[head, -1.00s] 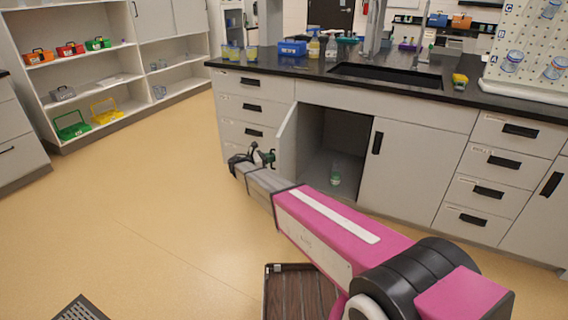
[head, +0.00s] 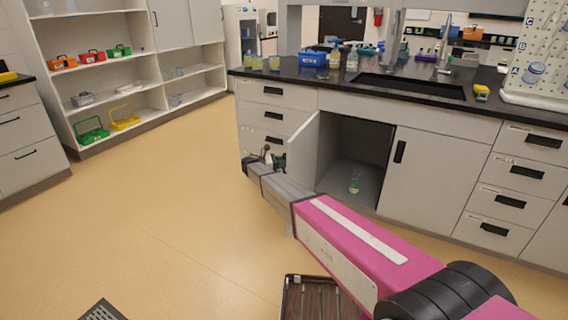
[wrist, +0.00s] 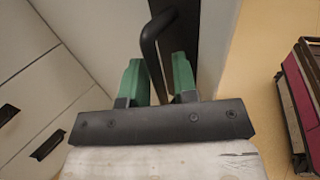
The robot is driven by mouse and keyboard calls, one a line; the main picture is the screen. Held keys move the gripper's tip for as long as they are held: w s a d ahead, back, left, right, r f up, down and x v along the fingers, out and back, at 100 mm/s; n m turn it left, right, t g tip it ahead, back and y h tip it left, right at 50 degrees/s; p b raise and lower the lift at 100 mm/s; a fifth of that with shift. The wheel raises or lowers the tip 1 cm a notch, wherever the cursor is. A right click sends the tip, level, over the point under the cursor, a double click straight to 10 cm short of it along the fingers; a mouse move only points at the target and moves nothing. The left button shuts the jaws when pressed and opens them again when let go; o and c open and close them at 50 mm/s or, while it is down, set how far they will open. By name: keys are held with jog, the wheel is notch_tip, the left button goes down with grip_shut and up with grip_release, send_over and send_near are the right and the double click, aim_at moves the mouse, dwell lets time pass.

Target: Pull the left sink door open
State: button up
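The left sink door (head: 303,150) is swung well out from the cabinet under the sink, hinged at the left side of the opening. My gripper (head: 268,160) is at its free edge. In the wrist view, the green fingers of my gripper (wrist: 158,82) are on both sides of the door's black bar handle (wrist: 153,50), which runs slantwise between them. The pale door face (wrist: 95,35) is beside the fingers.
The open cabinet (head: 357,150) holds a small flask (head: 355,183) with green liquid. The right sink door (head: 425,170) is closed. Drawers (head: 272,115) stand left of the opening. The counter (head: 330,80) holds bottles and a blue box. Floor to the left (head: 170,180) is clear.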

jog(key=shift+o, duration=0.2)
jog(key=shift+a, duration=0.1)
jog(key=v, duration=1)
jog(key=shift+s+a, duration=0.15)
jog(key=shift+a, duration=0.15)
